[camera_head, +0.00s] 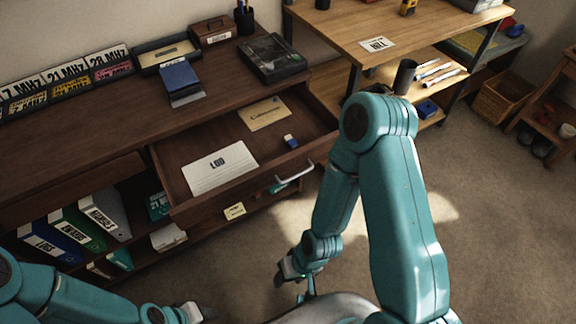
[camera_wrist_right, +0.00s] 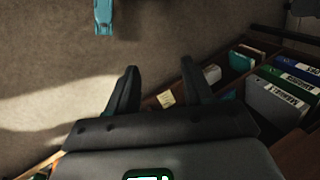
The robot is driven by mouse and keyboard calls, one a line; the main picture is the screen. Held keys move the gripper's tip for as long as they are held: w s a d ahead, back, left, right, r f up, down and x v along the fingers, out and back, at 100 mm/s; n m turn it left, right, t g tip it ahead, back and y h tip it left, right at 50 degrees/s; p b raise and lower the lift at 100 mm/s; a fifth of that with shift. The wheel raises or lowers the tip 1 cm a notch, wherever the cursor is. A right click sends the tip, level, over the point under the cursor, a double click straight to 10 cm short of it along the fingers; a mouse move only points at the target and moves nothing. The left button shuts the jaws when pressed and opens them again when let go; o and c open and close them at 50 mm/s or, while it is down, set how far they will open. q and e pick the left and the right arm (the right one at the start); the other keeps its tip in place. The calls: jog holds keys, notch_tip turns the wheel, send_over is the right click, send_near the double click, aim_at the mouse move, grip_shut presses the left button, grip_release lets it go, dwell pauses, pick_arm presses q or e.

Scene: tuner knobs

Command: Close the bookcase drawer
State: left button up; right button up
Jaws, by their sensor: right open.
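The bookcase drawer (camera_head: 176,197) is pulled out of the dark wooden bookcase (camera_head: 110,135) in the head view. Its silver bar handle (camera_head: 295,176) is on the front face, toward the right. A card marked LOG (camera_head: 220,167), an envelope (camera_head: 264,114) and a small blue item (camera_head: 291,141) lie inside. My right gripper (camera_head: 289,275) hangs low in front of the drawer, apart from the handle. In the right wrist view its two dark fingers (camera_wrist_right: 163,84) are spread with nothing between them. My left gripper (camera_head: 192,313) is at the bottom edge, its jaws unclear.
Binders (camera_head: 72,230) stand on the lower shelf, left of the drawer; they also show in the right wrist view (camera_wrist_right: 278,97). A black case (camera_head: 275,57) sits on the bookcase top. A lighter desk (camera_head: 345,38) stands to the right. Carpet (camera_head: 245,270) before the drawer is clear.

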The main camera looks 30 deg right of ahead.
jog(key=shift+w+d+f, duration=0.1)
jog(key=shift+w+d, duration=0.1)
jog(key=c, duration=0.5)
jog(key=w+d+m+b, duration=0.1)
jog(key=w+d+b, duration=0.1)
jog(key=w+d+m+t+b, duration=0.1)
jog(key=w+d, duration=0.1)
jog(key=shift+w+d+m+h+b, duration=0.25)
jog(key=shift+d+m+h+b, duration=0.1)
jog(key=shift+m+h+b, duration=0.05)
grip_shut()
jog(key=w+d+r+m+t+h+b, duration=0.1)
jog(key=w+d+r+m+t+b, duration=0.1)
jog(key=w+d+r+m+b, duration=0.35)
jog(key=w+d+r+m+t+h+b, duration=0.1)
jog(key=w+d+r+m+t+b, duration=0.15)
jog(key=d, duration=0.65)
jog(key=s+d+r+m+t+b, duration=0.1)
jog(key=d+r+m+t+b, duration=0.35)
jog(key=r, duration=0.55)
jog(key=g+b, duration=0.1)
jog(key=b, duration=0.1)
send_near(321, 156)
jog(key=f+x, duration=0.1)
jog(key=x, duration=0.3)
jog(key=shift+w+a, duration=0.25)
jog(key=shift+w, duration=0.45)
